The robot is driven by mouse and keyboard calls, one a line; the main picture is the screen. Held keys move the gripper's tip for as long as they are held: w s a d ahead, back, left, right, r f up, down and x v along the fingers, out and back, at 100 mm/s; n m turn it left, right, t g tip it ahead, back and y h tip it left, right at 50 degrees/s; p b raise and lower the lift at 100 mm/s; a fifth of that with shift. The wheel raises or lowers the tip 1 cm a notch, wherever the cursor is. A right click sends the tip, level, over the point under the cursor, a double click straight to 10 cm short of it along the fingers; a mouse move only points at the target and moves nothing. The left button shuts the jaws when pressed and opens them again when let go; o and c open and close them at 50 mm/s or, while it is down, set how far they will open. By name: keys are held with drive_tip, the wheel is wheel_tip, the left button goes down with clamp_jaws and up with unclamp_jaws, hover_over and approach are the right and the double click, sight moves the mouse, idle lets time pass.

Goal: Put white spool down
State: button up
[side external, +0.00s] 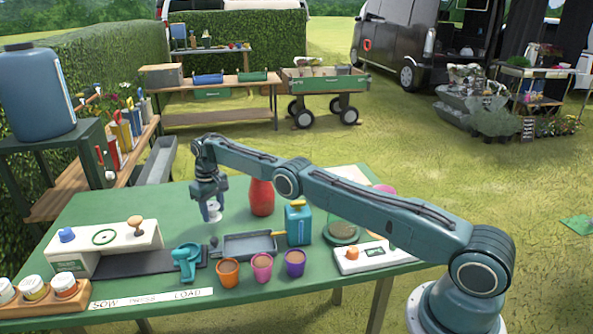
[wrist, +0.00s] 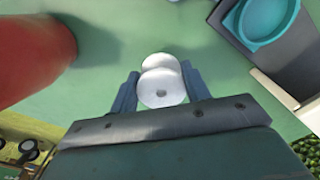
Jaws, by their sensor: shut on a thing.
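The white spool (wrist: 161,88) is between the two fingers of my gripper (wrist: 160,90) in the wrist view, with its round end and centre hole facing the camera. In the side external view my gripper (side external: 211,211) points down over the green table (side external: 110,207), and the white spool (side external: 213,210) shows small and partly hidden between the fingers. My gripper is shut on the spool. The spool appears to be above the table top, left of the red vase (side external: 262,197); the exact gap below it is hard to tell.
A grey tray (side external: 249,246) stands in front of my gripper, with a blue can (side external: 298,224) to its right. Orange, pink and purple pots (side external: 295,262) line the front. A white box (side external: 104,247) and teal tool (side external: 187,260) are at left. Table left of my gripper is clear.

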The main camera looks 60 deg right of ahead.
sight(215, 218)
drive_tip(key=shift+f, duration=1.85)
drive_tip(key=shift+f, duration=0.1)
drive_tip(key=o, duration=1)
drive_tip(key=shift+c, duration=0.2)
drive_tip(key=shift+r, duration=2.9)
